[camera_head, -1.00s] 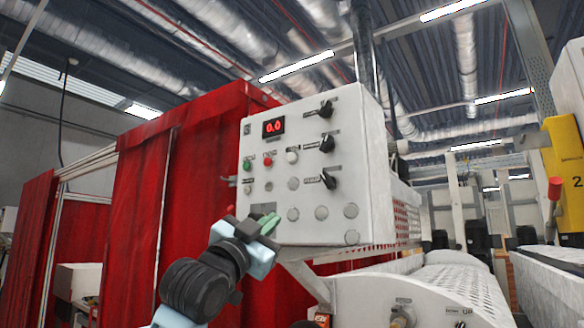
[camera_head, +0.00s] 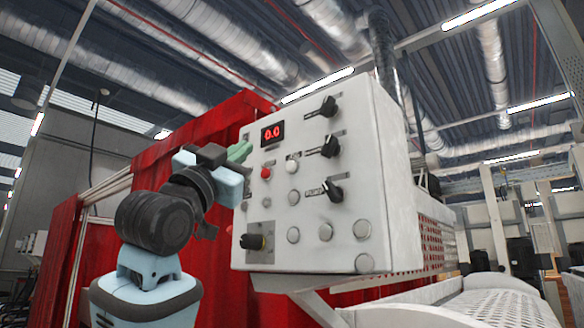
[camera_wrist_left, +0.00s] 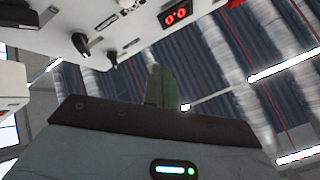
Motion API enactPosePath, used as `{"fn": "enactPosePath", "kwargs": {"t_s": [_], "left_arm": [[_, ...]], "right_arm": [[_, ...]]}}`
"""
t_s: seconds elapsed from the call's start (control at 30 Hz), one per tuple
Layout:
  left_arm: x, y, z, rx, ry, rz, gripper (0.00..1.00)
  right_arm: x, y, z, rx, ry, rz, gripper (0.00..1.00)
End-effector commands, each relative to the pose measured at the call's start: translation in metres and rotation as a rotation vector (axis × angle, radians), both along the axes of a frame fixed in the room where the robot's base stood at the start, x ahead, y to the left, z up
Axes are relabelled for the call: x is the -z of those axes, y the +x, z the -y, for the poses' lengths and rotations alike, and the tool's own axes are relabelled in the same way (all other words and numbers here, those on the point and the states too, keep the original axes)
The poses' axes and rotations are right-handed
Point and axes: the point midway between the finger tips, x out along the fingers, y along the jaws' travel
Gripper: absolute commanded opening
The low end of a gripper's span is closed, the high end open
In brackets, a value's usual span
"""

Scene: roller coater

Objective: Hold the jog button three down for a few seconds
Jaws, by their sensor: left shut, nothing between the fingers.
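The white control box (camera_head: 345,205) hangs in the middle of the head view. It carries a red 0.0 display (camera_head: 272,132), a red button (camera_head: 265,173), a white button (camera_head: 292,165) and several round grey buttons, among them one in the lower row (camera_head: 325,232). Labels are too small to read, so I cannot tell which is jog button three. My left gripper (camera_head: 239,151) is shut and empty at the box's upper left, left of the display, hiding the green button. Its green fingers (camera_wrist_left: 157,85) show in the left wrist view, with the display (camera_wrist_left: 177,13) above them. My right gripper is out of view.
Black rotary knobs (camera_head: 333,190) stick out on the panel's right side, and another knob (camera_head: 254,242) sits at its lower left. Red curtains (camera_head: 110,225) hang behind. A white perforated guard (camera_head: 490,305) lies below right.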

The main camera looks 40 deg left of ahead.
Motion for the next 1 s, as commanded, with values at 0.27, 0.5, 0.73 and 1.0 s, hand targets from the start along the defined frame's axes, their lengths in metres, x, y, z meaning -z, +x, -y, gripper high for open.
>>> {"fn": "enactPosePath", "kwargs": {"t_s": [0.27,0.5,0.73,1.0], "left_arm": [[0.0,0.008,0.001,0.001,-0.002,-0.002,0.0],[0.001,0.035,0.003,0.002,-0.001,-0.004,0.0],[0.001,0.063,0.006,0.002,-0.001,-0.003,0.0],[0.0,0.084,0.008,0.001,0.0,-0.001,0.0]], "right_arm": [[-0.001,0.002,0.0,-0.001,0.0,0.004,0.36],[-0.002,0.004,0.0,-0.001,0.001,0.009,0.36],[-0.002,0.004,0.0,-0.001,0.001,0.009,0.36],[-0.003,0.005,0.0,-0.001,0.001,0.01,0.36]]}}
